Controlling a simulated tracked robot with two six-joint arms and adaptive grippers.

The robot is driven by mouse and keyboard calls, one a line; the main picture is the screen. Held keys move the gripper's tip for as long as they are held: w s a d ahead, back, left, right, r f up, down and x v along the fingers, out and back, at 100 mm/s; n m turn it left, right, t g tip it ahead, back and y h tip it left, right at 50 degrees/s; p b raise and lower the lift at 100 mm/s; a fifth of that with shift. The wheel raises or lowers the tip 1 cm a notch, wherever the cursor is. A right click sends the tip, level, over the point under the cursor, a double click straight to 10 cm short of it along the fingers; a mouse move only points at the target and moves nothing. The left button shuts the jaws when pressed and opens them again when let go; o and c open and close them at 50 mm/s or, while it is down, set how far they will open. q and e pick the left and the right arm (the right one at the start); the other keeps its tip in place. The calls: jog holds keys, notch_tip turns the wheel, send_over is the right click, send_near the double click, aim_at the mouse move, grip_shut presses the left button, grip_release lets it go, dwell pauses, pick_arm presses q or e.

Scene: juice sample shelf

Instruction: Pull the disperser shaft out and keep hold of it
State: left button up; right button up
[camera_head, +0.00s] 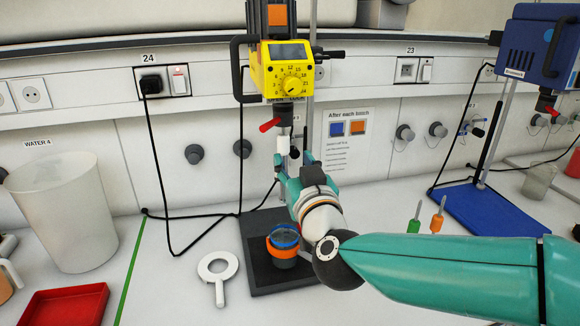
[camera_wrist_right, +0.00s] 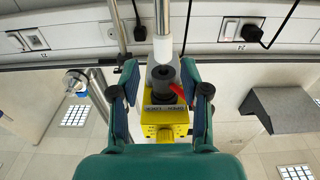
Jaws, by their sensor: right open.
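The disperser's yellow drive unit (camera_head: 287,68) hangs on a stand in the middle of the head view, with a red lever (camera_head: 270,125) below it. The pale disperser shaft (camera_head: 283,146) hangs under its dark coupling. My right gripper (camera_head: 294,162) is at the shaft, just below the drive unit, and hides the shaft's lower part. In the right wrist view, its fingers (camera_wrist_right: 160,82) stand open on both sides of the shaft (camera_wrist_right: 163,48) and the coupling, with gaps visible. The drive unit (camera_wrist_right: 165,120) also shows there. My left gripper is not in view.
A blue cup with an orange band (camera_head: 284,247) stands on the black stand base (camera_head: 262,220) below my right gripper. A white ring with a handle (camera_head: 218,272) lies left of it. Green and orange tools (camera_head: 415,222) stand right. A blue-based stand (camera_head: 498,212) is farther right.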

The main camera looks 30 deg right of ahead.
aim_at(285, 148)
jog(key=shift+x, duration=3.9)
jog(key=shift+a, duration=0.2)
grip_shut()
